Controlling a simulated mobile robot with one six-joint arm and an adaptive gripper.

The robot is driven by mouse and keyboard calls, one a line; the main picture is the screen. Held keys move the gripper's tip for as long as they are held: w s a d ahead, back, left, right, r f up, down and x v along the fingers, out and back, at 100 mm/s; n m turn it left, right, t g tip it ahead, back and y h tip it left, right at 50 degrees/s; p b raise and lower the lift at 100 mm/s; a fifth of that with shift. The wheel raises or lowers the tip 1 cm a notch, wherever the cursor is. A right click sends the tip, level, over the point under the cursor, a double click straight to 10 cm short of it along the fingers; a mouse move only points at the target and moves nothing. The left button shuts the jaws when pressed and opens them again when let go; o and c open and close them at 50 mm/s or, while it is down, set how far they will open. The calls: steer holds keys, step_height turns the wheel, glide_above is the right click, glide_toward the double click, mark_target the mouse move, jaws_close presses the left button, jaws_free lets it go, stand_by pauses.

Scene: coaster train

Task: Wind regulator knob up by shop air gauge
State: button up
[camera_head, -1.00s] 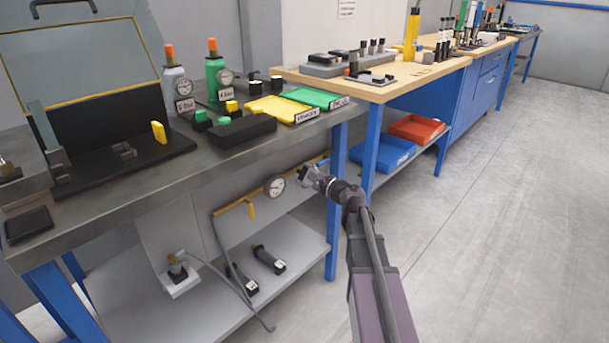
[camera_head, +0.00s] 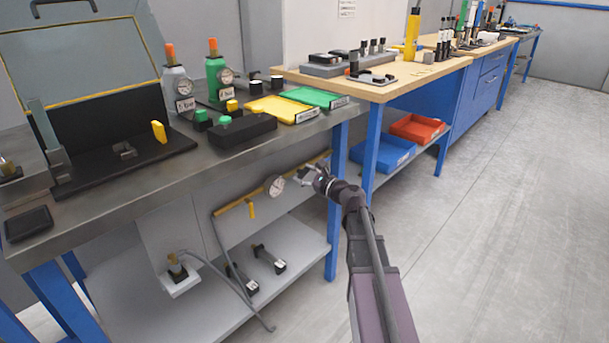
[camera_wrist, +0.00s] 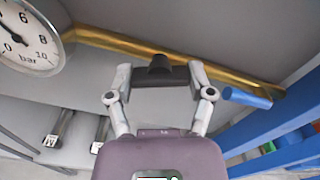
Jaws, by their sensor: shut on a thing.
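The black regulator knob (camera_wrist: 160,70) sits under the yellow air pipe (camera_wrist: 130,45) in the wrist view, with a wide dark bar across it. My gripper (camera_wrist: 159,78) has one finger at each end of that bar and is shut on it. In the head view my gripper (camera_head: 306,177) is below the bench top, just right of the shop air gauge (camera_head: 275,186), and hides the knob. The round white gauge (camera_wrist: 28,35) is cut off at upper left in the wrist view. It is marked in bar; its exact reading is unclear.
A blue rod (camera_wrist: 247,97) lies close right of my gripper. A blue bench leg (camera_head: 333,235) stands near my forearm. A lower shelf (camera_head: 225,300) holds dark cylinders (camera_head: 268,259). The floor to the right (camera_head: 500,220) is clear.

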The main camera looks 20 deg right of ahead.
steer(key=shift+w, duration=0.1)
steer(key=o, duration=1.1)
steer(key=shift+s, duration=0.2)
steer(key=v, duration=1.1)
steer(key=shift+s+d, duration=0.25)
steer(key=shift+s, duration=0.05)
